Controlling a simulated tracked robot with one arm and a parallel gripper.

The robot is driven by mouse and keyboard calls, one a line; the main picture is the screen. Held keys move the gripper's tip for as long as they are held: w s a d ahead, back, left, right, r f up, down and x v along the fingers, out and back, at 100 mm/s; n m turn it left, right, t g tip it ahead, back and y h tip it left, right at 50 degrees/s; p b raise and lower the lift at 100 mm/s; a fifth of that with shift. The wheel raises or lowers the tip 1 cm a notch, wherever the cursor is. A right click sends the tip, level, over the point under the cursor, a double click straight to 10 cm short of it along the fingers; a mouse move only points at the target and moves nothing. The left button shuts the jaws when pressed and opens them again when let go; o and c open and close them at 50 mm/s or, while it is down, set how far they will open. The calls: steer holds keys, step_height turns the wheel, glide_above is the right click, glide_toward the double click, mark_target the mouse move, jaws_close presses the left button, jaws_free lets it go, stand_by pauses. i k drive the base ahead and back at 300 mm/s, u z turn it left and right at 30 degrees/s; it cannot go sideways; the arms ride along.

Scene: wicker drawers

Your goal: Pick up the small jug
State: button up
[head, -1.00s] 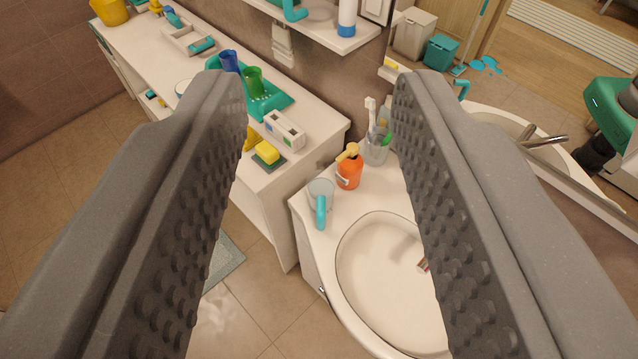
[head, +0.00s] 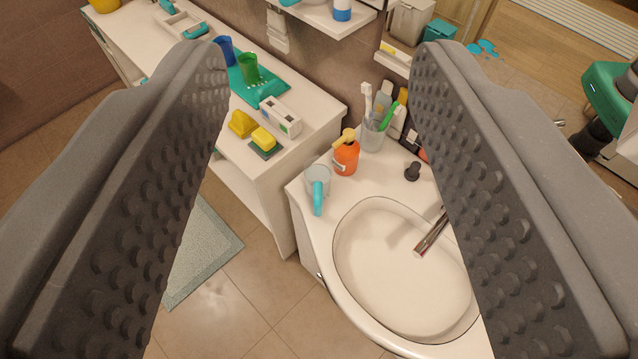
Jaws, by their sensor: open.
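A small clear jug with a teal handle (head: 318,187) stands upright on the front left corner of the white washbasin counter (head: 322,235). Its handle faces toward the camera. It shows between the two grey fingers of my gripper (head: 318,62), with nothing touching it. My gripper is wide open and empty, and the jug is fully in view.
An orange soap bottle (head: 346,158) stands close behind the jug to the right. A toothbrush cup (head: 372,136) is farther back. The basin (head: 400,275) and its tap (head: 431,236) lie to the right. A white shelf unit (head: 290,150) with sponges stands to the left.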

mark_target(317, 170)
steer(key=z, duration=0.1)
steer(key=k, duration=0.95)
steer(key=u, duration=0.5)
steer(key=i, duration=1.5)
steer(key=z, duration=0.7)
